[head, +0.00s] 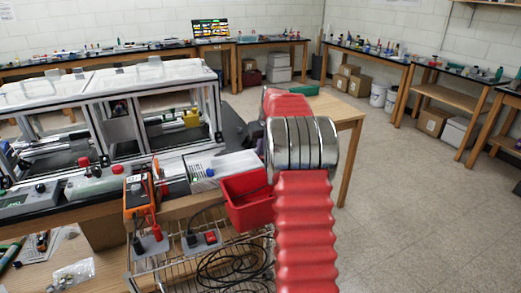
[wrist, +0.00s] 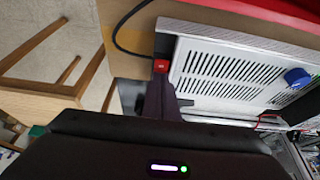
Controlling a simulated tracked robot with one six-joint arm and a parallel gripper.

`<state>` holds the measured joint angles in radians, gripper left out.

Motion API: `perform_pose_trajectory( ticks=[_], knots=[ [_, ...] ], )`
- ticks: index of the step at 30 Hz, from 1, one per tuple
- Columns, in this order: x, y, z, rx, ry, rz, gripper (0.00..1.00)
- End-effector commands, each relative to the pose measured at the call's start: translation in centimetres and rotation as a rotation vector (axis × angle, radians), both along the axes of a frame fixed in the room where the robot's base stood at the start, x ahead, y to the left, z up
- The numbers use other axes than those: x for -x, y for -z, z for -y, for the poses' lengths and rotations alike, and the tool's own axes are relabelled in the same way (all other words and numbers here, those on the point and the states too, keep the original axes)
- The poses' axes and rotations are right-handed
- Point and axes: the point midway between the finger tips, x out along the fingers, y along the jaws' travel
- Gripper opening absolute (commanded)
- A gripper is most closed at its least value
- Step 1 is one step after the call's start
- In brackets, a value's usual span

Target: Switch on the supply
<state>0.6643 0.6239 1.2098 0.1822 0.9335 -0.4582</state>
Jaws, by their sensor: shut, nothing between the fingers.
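The supply, a pale metal box with a slotted top (head: 225,168), sits on the dark bench left of my arm in the head view. It has a blue knob (head: 210,173) on its front. In the wrist view the slotted supply (wrist: 225,72) fills the right side, with the blue knob (wrist: 297,77) at far right. A small red switch (wrist: 161,66) shows at the supply's left end. My gripper (wrist: 160,84) is shut and empty, its dark tips just below the switch in the picture. I cannot tell whether they touch. My arm hides the gripper in the head view.
A red bin (head: 247,207) hangs at the bench front beside my arm. An orange meter (head: 138,196) stands left of the supply. Grey socket boxes and a coiled black cable (head: 232,265) lie on a wire shelf below. Open floor (head: 400,200) lies to the right.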

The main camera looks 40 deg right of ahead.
Motion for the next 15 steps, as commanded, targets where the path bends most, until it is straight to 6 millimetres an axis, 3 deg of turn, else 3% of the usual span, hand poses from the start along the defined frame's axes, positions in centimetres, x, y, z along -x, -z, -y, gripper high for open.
perform_pose_trajectory(
  ticks=[15],
  knots=[
    [1.4, 0.3, -0.4, -0.005, 0.0, -0.008, 0.0]
  ],
)
